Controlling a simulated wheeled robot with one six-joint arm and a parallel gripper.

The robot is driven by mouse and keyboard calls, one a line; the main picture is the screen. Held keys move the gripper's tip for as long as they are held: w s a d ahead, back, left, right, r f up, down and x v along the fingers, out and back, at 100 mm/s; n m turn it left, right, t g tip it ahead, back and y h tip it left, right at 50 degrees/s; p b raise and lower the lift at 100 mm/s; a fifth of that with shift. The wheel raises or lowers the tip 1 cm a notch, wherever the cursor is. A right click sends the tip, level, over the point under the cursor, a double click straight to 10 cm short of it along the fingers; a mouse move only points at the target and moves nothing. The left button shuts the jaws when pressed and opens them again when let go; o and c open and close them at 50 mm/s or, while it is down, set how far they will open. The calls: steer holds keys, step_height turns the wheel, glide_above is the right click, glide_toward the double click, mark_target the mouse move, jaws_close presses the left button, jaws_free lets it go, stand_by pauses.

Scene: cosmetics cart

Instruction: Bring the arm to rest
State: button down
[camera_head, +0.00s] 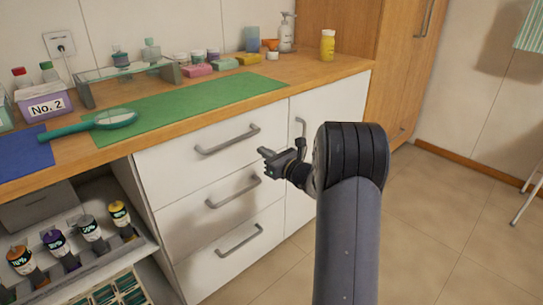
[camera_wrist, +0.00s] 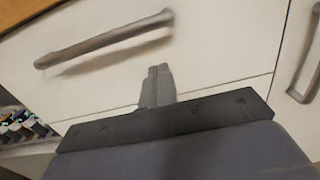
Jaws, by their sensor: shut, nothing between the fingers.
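My gripper (camera_head: 268,158) is in front of the white drawers below the counter, at the end of my dark arm. Its fingers are together and empty. In the wrist view my gripper (camera_wrist: 158,72) shows its two fingers side by side against a drawer front. A grey drawer handle (camera_wrist: 105,40) is above and to the left of the fingers there, apart from them in the picture. How far the fingertips are from the drawer front I cannot tell.
The wooden counter (camera_head: 165,141) holds a green mat (camera_head: 190,103), a green magnifier (camera_head: 110,119), a "No. 2" bin (camera_head: 47,107) and a yellow bottle (camera_head: 327,45). An open shelf with several tubes (camera_head: 55,243) is at lower left.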

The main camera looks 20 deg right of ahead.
steer(key=v, duration=0.7)
steer(key=shift+s+d+f+p, duration=0.15)
steer(key=shift+d+p, duration=0.05)
steer(key=shift+p, duration=0.25)
